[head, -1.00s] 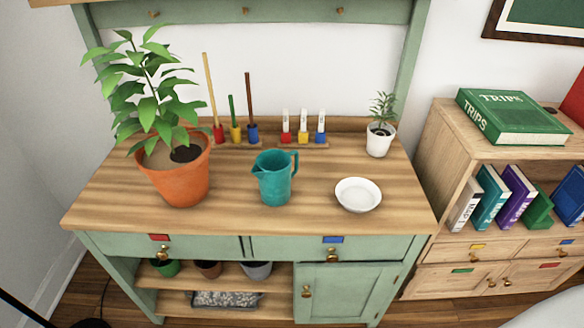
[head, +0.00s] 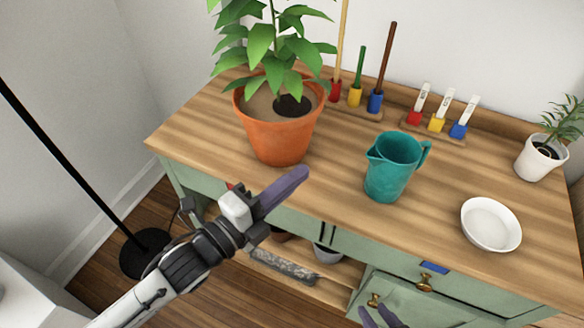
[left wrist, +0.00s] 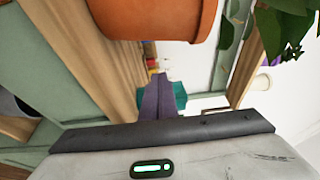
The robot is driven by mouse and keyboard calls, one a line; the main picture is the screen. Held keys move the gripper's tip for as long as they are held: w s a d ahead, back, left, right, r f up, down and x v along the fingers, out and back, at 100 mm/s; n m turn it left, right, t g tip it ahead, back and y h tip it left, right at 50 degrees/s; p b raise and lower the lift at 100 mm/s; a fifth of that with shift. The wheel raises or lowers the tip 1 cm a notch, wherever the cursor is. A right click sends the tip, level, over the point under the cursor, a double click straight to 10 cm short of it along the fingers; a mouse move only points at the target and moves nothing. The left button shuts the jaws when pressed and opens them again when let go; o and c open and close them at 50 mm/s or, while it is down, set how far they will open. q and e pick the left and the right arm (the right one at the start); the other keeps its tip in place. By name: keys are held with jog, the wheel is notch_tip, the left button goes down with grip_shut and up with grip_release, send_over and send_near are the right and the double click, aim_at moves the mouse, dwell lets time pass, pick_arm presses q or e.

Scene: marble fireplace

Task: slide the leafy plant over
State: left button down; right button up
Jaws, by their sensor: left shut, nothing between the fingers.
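The leafy plant stands in an orange terracotta pot (head: 279,135) on the left part of the wooden bench top, upright, with its upper leaves cut off by the head view's top edge. In the left wrist view the pot (left wrist: 155,18) and some leaves show at the top. My left gripper (head: 300,174), with purple fingers, is shut and empty in front of the pot near the bench's front edge; I cannot tell whether it touches. Its fingers also show in the left wrist view (left wrist: 158,92). My right gripper (head: 378,314) shows only its separated purple fingertips at the bottom edge.
A teal jug (head: 390,165) stands right of the pot, with a white bowl (head: 491,224) further right. Colored tools (head: 376,100) and labelled markers (head: 437,123) stand behind. A small potted plant (head: 540,157) is at the far right. Bare wood lies between pot and jug.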

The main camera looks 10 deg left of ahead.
aim_at(303, 151)
pick_arm(q)
jog(key=x, duration=0.7)
jog(key=shift+w+d, duration=0.2)
jog(key=shift+d, duration=0.05)
jog(key=a, duration=0.1)
jog(key=w+a, duration=0.1)
jog(key=a, duration=0.1)
jog(key=shift+w, duration=0.1)
jog(key=shift+w+a, duration=0.15)
jog(key=shift+a, duration=0.2)
